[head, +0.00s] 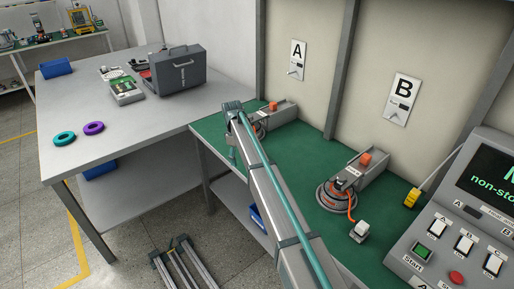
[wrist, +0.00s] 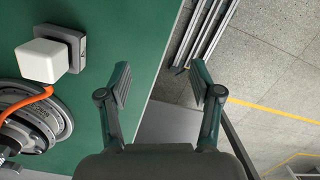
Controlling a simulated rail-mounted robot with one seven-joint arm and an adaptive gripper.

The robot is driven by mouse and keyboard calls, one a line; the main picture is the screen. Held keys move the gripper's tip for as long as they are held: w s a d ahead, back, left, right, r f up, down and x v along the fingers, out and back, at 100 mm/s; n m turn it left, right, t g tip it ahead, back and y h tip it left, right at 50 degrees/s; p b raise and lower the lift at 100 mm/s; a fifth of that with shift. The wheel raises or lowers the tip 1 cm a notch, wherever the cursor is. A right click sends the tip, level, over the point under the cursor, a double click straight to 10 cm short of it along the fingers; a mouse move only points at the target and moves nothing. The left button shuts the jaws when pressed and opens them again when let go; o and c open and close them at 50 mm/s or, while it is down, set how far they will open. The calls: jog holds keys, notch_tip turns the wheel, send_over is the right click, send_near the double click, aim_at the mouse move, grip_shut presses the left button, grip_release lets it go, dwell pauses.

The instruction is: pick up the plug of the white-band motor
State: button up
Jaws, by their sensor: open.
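My gripper (wrist: 161,82) is open and empty in the wrist view, its fingers spread over the bench edge and floor. A white cube-shaped plug (wrist: 43,60) sits in a grey square holder to the left of the fingers, apart from them. An orange cable runs from it along a dark round motor (wrist: 35,120), cut off by the left edge. In the head view, a motor (head: 337,195) below sign B has an orange cable to a white plug (head: 361,231). Another motor (head: 260,128) below sign A is partly hidden by my arm. I cannot make out a white band on either.
The green bench (head: 309,222) has free room between the motors. A control panel (head: 455,235) with buttons stands at right. A grey table (head: 115,150) with a toolbox (head: 180,72) and rings is at left. Metal rails (head: 175,265) lie low near the floor.

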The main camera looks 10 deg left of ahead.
jog(key=w+d+r+m, duration=0.1)
jog(key=w+d+r, duration=0.1)
jog(key=w+r, duration=0.1)
jog(key=w+d+r+m+p, duration=0.1)
jog(key=w+d+r, duration=0.1)
jog(key=w+r, duration=0.1)
jog(key=w+d+r+m+p, duration=0.1)
jog(key=w+d+r+m, duration=0.1)
jog(key=w+r, duration=0.1)
jog(key=shift+w+d+t+y, duration=0.3)
jog(key=shift+w+t+y, duration=0.1)
jog(key=shift+w, duration=0.1)
jog(key=shift+w+d, duration=0.15)
notch_tip(320, 180, down, 11)
jog(key=p, duration=0.4)
jog(key=shift+r, duration=0.15)
grip_shut()
